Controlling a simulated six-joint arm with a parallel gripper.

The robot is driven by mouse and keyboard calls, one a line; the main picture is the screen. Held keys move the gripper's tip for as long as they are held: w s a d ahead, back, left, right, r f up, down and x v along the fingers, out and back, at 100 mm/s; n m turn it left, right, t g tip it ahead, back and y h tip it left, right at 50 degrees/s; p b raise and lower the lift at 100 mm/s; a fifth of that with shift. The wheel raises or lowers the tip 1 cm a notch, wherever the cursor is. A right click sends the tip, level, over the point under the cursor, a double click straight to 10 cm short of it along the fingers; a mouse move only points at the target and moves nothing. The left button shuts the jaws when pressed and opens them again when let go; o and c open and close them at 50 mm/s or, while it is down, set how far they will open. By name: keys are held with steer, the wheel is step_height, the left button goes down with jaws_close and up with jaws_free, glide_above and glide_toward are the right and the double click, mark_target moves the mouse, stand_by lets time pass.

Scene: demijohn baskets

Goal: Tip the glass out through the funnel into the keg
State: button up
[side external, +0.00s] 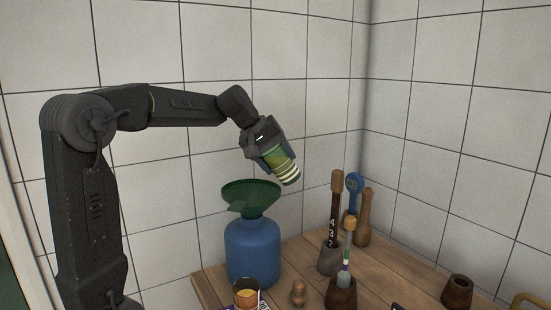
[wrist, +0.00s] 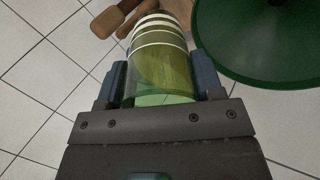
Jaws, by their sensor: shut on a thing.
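A green glass with white bands (side external: 283,167) is held in my gripper (side external: 272,160). It is tilted, with its banded end pointing down and to the right. In the wrist view the glass (wrist: 158,62) lies between the two blue-grey fingers. The dark green funnel (side external: 250,191) sits on top of the blue keg (side external: 253,252). The glass is above the funnel and to its right in the side view, apart from it. The funnel also shows at the upper right of the wrist view (wrist: 268,45). I cannot tell what is inside the glass.
On the wooden table (side external: 385,280) stand a cup with amber content (side external: 246,292), a small wooden knob-shaped piece (side external: 298,294), and dark holders with upright tools (side external: 341,290). A small brown pot (side external: 457,291) is at the right. Tiled walls stand behind.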

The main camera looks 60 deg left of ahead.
steer(key=shift+f+t+h, duration=0.2)
steer(key=shift+t+h, duration=0.1)
steer(key=shift+t, duration=0.3)
steer(key=shift+f, duration=0.1)
steer(key=shift+f+t+h, duration=0.2)
steer(key=shift+t+h, duration=0.1)
steer(key=shift+t, duration=0.2)
steer(key=shift+f+t, duration=0.3)
stand_by(0.7)
steer(key=shift+f, duration=0.15)
steer(key=shift+h, duration=0.3)
steer(key=shift+f+t, duration=0.1)
steer(key=shift+t, duration=0.2)
